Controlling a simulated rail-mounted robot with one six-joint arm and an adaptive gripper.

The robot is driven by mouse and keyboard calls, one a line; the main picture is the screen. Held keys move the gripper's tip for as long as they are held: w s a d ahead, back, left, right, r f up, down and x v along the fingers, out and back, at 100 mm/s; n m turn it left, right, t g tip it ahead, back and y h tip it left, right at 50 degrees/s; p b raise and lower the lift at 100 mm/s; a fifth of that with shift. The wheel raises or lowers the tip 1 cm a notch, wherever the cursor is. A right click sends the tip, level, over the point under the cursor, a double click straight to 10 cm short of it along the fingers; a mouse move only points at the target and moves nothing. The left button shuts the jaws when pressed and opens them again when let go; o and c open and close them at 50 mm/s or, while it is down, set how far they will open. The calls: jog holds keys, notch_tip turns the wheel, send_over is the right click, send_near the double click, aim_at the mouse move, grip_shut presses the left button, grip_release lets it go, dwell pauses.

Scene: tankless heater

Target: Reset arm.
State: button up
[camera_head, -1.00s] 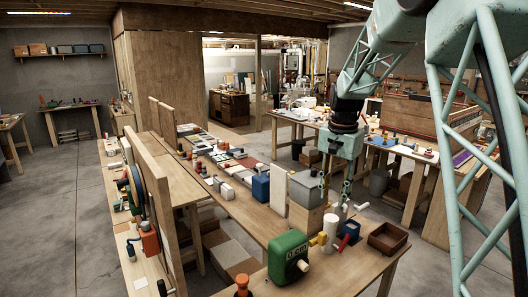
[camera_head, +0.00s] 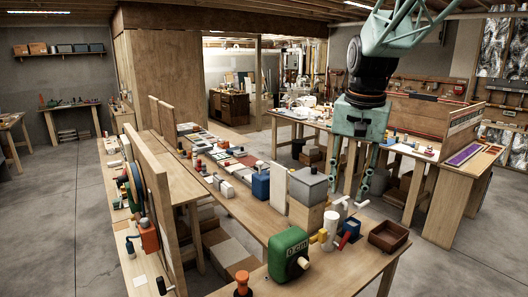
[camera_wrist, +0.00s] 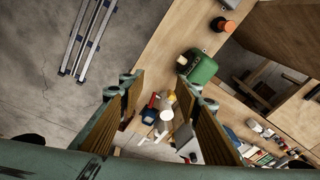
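My gripper (camera_head: 350,186) hangs from my teal arm in the right half of the head view. It points down, with two teal fingers spread apart and nothing between them. In the wrist view my gripper (camera_wrist: 160,86) is also open, its wood-coloured finger pads apart. The bench shows below and between them, and nothing is held. In the head view the gripper appears behind and above the right end of the front bench (camera_head: 340,272).
On the bench are a green "0 cm" box (camera_head: 289,254), a white cylinder (camera_head: 330,230), a red and blue item (camera_head: 349,234), a brown tray (camera_head: 388,236), a grey-topped box (camera_head: 308,186) and a blue box (camera_head: 261,185). Floor is clear at right (camera_head: 440,270).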

jog(key=s+a+r+n+t+b, duration=0.1)
jog(key=s+r+n+b, duration=0.2)
jog(key=s, duration=1.8)
jog(key=s+f+n+t, duration=0.1)
jog(key=s+f, duration=0.3)
jog(key=s, duration=1.4)
jog(key=shift+s+a+f+n, duration=0.2)
jog(key=shift+a+f+n, duration=0.15)
jog(key=shift+n, duration=0.55)
